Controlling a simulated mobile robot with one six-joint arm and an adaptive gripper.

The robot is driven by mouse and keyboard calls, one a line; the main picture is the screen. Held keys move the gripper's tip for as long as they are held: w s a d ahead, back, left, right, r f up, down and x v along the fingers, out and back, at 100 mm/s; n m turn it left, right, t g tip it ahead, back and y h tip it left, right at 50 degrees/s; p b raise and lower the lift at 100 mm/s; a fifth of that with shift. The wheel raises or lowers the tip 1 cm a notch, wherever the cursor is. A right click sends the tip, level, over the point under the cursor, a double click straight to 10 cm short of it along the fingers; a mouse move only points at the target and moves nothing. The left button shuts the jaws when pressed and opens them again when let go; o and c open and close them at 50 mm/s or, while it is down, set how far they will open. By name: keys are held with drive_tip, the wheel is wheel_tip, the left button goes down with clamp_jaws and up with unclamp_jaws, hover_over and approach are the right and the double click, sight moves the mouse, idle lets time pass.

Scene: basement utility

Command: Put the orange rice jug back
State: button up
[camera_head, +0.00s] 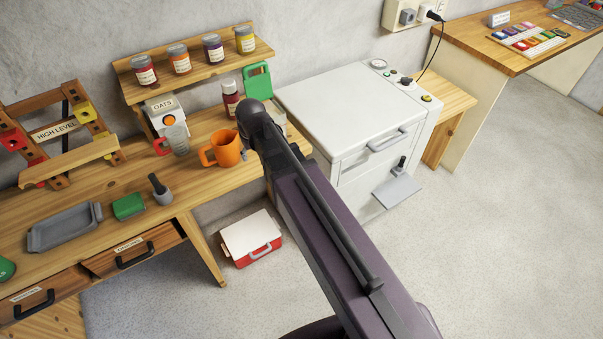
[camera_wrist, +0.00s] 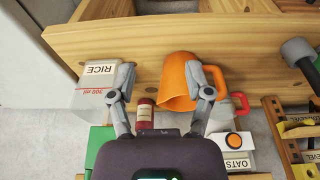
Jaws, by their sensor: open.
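The orange jug (camera_head: 228,147) stands upright on the wooden bench, its handle toward the left in the head view. In the wrist view the orange jug (camera_wrist: 178,82) is close in front of my gripper (camera_wrist: 160,82). My gripper is open and holds nothing. Its right finger overlaps the jug in the picture; I cannot tell whether they touch. Its left finger is beside a clear container labelled RICE (camera_wrist: 98,80). In the head view my arm hides most of my gripper and the RICE container.
Behind the jug are a red-brown jar (camera_head: 231,101), a green board (camera_head: 257,81) and an OATS box (camera_head: 163,107). A clear cup (camera_head: 180,140) with a red handle stands left of the jug. A shelf (camera_head: 203,72) of jars hangs above. A white cabinet (camera_head: 330,105) is at right.

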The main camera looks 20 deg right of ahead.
drive_tip(key=s+d+m+g, duration=0.2)
drive_tip(key=s+d+m, duration=0.1)
drive_tip(key=s+d, duration=0.9)
drive_tip(key=shift+f+h, duration=0.2)
drive_tip(key=shift+h, duration=0.1)
drive_tip(key=shift+w, duration=0.1)
drive_tip(key=shift+c, duration=0.3)
